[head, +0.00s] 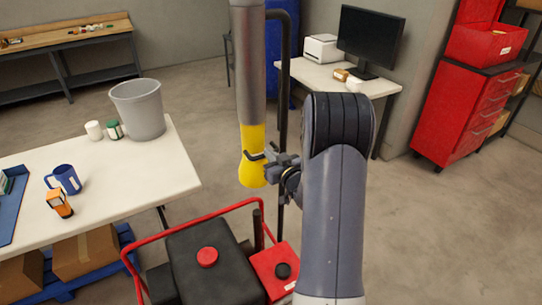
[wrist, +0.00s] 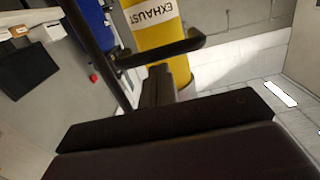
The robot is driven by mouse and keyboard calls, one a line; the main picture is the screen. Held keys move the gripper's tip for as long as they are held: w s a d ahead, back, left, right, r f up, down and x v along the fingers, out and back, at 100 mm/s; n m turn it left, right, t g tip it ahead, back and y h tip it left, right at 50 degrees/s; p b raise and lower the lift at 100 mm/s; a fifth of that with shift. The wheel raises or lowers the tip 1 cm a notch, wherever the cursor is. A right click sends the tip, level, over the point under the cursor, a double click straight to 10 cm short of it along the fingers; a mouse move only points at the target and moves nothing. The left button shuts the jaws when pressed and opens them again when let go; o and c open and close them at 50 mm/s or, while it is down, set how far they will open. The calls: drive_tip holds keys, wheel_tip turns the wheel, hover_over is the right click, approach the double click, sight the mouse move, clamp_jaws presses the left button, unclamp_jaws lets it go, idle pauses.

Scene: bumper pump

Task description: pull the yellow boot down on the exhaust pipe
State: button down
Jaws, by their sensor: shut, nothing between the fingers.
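The grey exhaust pipe (head: 250,65) hangs down from the top of the head view. The yellow boot (head: 251,178) is at its lower end, with a rounded bottom. In the wrist view the boot (wrist: 160,28) carries the word EXHAUST upside down. A black handle (wrist: 160,52) crosses the boot there; it shows small and dark in the head view. My gripper (head: 272,159) is beside the boot on its right. Its fingers (wrist: 166,86) are shut with nothing between them, close below the handle in the picture; I cannot tell whether they touch it.
A red-framed machine with a black top (head: 215,265) and red tank (head: 275,268) stands below the boot. A dark upright post (head: 283,110) is just behind my gripper. A white table (head: 125,180) holding a grey bin (head: 138,108) and blue mug (head: 65,178) is left.

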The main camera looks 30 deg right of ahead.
wheel_tip(320, 180, down, 24)
drive_tip(key=b, duration=2.4)
drive_tip(key=shift+f, duration=0.15)
